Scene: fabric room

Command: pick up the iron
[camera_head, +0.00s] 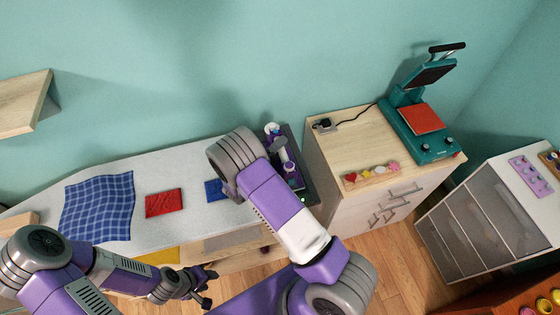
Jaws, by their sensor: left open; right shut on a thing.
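The iron (290,168) looks like a small purple and white item at the dark stand on the right end of the table. It is small and partly hidden by my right arm, so its exact outline is unclear. My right gripper (281,150) is shut on it, with the fingers hardly distinguishable behind the arm's large grey joint. I cannot tell whether the iron is clear of the stand. My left gripper (206,290) is open and empty, low in front of the table and well apart from the iron.
The pale table (107,246) bears a blue checked cloth (98,207), a red cloth (164,203) and a blue cloth (215,189). A wooden cabinet (340,147) with a teal heat press (430,149) stands to the right. A white drawer unit (528,204) is farther right. Wooden floor shows between them.

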